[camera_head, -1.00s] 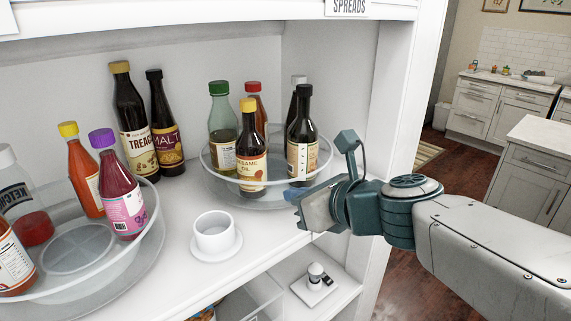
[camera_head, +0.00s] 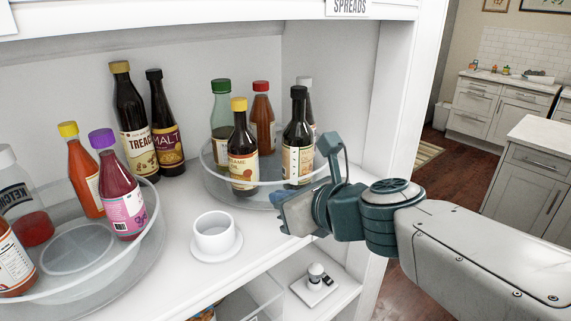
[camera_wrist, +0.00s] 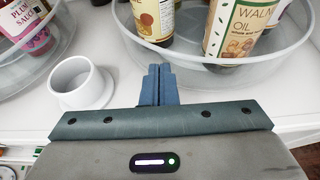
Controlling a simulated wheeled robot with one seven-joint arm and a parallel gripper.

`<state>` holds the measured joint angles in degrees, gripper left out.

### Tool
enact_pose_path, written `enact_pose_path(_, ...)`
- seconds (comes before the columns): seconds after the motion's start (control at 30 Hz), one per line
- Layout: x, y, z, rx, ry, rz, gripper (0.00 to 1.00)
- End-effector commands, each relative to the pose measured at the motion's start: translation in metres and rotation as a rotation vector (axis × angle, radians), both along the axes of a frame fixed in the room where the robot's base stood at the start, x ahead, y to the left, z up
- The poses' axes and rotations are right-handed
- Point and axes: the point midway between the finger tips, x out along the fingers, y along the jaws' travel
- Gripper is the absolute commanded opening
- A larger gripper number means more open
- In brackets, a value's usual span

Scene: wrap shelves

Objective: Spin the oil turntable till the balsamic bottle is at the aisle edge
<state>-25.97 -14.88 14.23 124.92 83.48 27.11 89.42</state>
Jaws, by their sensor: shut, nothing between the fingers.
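The oil turntable (camera_head: 222,186) is a clear round tray on the right of the shelf; its rim also shows in the wrist view (camera_wrist: 200,65). It bears a sesame oil bottle (camera_head: 243,165) at front left and a black-capped walnut oil bottle (camera_head: 297,150) at front right, also in the wrist view (camera_wrist: 235,35). Behind stand a green-capped bottle (camera_head: 222,115), a red-capped bottle (camera_head: 263,120) and a partly hidden grey-capped bottle (camera_head: 306,83). I cannot tell which is balsamic. My gripper (camera_wrist: 160,72) is shut and empty, its fingertips at the near rim; contact is unclear.
A white cup on a round base (camera_head: 215,233) stands left of my gripper. Another turntable (camera_head: 150,240) with sauce bottles fills the left. Treacle (camera_head: 130,115) and malt (camera_head: 166,130) bottles stand behind. A shelf upright (camera_head: 390,110) rises at right.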

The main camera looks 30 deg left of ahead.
Motion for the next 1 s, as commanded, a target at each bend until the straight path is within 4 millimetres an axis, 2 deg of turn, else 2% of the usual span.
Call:
enact_pose_path(0.27,-0.002,-0.001,-0.001,-0.001,0.000,0.000,0.00)
enact_pose_path(0.73,-0.028,-0.020,0.000,-0.002,0.001,0.000,0.00)
enact_pose_path(1.0,-0.029,-0.020,-0.001,-0.002,0.001,0.000,0.00)
